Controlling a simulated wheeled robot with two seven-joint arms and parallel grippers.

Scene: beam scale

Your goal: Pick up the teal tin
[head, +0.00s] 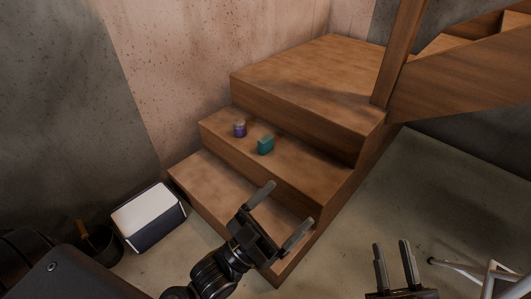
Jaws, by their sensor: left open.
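The teal tin (265,145) looks like a small box-shaped block. It sits on the middle visible step of the wooden stairs, near that step's front edge. My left gripper (290,204) is open and empty, in front of the stairs and below the tin in the picture. Its two fingers point up and to the right, apart from the tin. My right gripper (392,246) is at the bottom right, with its two fingers parallel and a gap between them, holding nothing.
A small purple jar (239,130) stands on the same step, left of the tin. The wooden stairs (310,75) rise to a landing with a post. A white-topped box (148,215) and a dark bin (100,243) stand at lower left. White metal legs (490,274) are at lower right.

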